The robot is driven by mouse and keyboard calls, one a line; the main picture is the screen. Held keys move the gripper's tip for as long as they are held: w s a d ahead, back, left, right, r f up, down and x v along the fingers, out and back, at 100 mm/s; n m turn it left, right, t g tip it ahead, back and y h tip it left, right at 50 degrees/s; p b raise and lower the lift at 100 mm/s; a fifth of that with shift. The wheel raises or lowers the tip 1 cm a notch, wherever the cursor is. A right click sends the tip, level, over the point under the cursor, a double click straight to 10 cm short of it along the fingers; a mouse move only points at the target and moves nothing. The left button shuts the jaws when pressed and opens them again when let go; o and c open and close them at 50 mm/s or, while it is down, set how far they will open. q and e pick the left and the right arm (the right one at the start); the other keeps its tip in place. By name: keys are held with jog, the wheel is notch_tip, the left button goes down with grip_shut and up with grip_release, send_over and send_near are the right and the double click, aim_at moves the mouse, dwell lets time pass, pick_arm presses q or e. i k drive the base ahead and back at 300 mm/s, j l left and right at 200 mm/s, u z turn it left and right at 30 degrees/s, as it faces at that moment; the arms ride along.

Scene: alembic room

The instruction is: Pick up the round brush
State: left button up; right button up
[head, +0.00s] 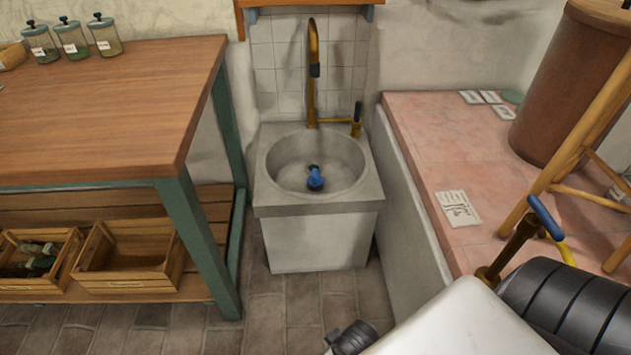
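A small blue object with a rounded body and a short darker top (315,179) lies in the round basin of the grey stone sink (268,187). It looks like the round brush, but it is too small to be sure. It sits near the middle of the basin, apart from the rim. Neither of my grippers shows in the head view. Only white and black parts of my own arm show at the bottom right, well in front of the sink.
A brass faucet (313,70) rises behind the basin. A wooden table (110,100) with jars (72,38) and lower crates (130,262) stands left. A pink tiled ledge (440,130) with a brown barrel (575,85) stands right. The floor before the sink is clear.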

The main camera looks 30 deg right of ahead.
aim_at(314, 183)
jog(key=i+l, duration=0.2)
jog(key=i, duration=0.25)
jog(key=i+l, duration=0.2)
jog(key=i, duration=0.2)
jog(key=i+l, duration=0.2)
jog(key=i, duration=0.25)
